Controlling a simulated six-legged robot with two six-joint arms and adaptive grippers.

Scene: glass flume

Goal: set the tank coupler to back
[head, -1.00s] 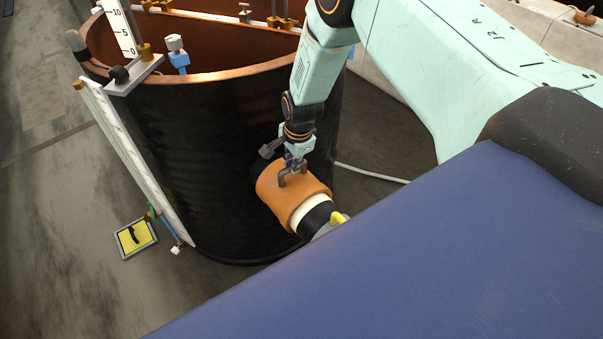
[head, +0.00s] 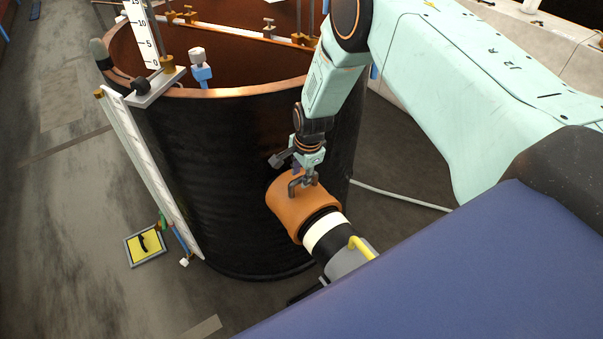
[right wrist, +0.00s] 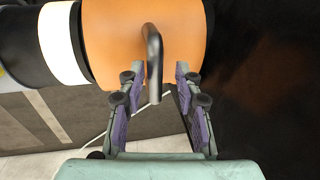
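The tank coupler is an orange sleeve (head: 309,213) low on the side of the black tank (head: 225,175), with a dark bent handle (head: 294,186) on top. It also fills the top of the right wrist view (right wrist: 112,40), where the handle (right wrist: 153,62) points toward me. My right gripper (head: 305,177) is at the handle. In the right wrist view its fingers (right wrist: 160,72) are open, one on each side of the handle. A gap shows on the right side; the left fingertip is close to the handle, and I cannot tell whether it touches. My left gripper is not in view.
A white-banded black pipe (head: 325,235) with a yellow lever (head: 362,247) runs from the coupler toward the lower right. A yellow plate (head: 146,245) lies on the floor at left. A pale cable (head: 400,197) crosses the floor behind my right arm.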

